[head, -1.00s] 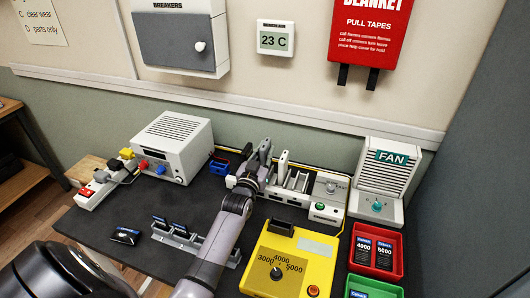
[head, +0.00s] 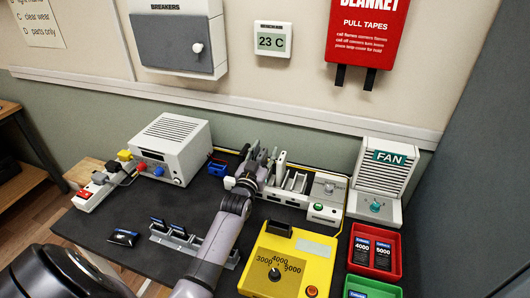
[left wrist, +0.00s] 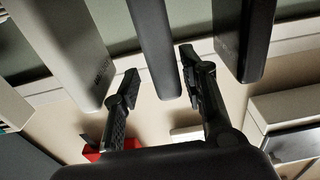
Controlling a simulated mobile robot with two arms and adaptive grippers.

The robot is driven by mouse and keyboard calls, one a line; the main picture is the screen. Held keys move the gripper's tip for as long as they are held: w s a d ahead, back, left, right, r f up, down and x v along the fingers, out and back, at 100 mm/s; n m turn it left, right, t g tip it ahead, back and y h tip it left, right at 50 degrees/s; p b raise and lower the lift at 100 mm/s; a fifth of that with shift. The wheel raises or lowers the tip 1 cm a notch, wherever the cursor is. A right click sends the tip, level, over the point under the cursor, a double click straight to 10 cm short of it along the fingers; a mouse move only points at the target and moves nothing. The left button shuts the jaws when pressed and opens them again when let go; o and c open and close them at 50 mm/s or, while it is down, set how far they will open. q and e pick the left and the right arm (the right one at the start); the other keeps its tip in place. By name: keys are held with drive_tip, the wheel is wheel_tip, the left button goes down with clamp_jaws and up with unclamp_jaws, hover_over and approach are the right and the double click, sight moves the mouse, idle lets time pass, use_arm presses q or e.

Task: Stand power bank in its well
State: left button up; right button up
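A dark grey power bank (left wrist: 155,45) stands between the fingers of my left gripper (left wrist: 160,80) in the left wrist view. The fingers are spread, with a visible gap on its left side. In the head view my left gripper (head: 262,158) is at the left part of the white dock (head: 325,214), which has several upright slots. A light grey slab (head: 280,166) stands just right of the gripper; it also shows in the left wrist view (left wrist: 65,45). A darker slab (left wrist: 250,35) stands on the other side. The wells under the gripper are hidden. My right gripper is out of view.
A yellow tester (head: 290,262) with a dial is in front of the dock. Red (head: 375,270) and green trays are at right, below the fan (head: 385,180). A grey rack (head: 178,240) holds phones at left. A white power unit (head: 170,148) stands behind it.

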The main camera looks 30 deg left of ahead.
sight(264, 164)
use_arm(q)
drive_tip(key=shift+g, duration=0.4)
drive_tip(key=f, duration=0.2)
drive_tip(key=s+f, duration=0.1)
drive_tip(key=f, duration=0.1)
drive_tip(key=shift+d, duration=0.25)
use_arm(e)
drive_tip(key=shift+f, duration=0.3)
use_arm(q)
drive_tip(key=shift+s+d+r, duration=0.15)
drive_tip(key=shift+s, duration=0.45)
drive_tip(key=shift+s+d+r, duration=0.15)
drive_tip(key=shift+s, duration=0.65)
drive_tip(key=s, duration=0.1)
drive_tip(key=s+r, duration=0.1)
drive_tip(key=s+d+r, duration=0.1)
drive_tip(key=s, duration=0.1)
drive_tip(key=shift+s+r, duration=0.1)
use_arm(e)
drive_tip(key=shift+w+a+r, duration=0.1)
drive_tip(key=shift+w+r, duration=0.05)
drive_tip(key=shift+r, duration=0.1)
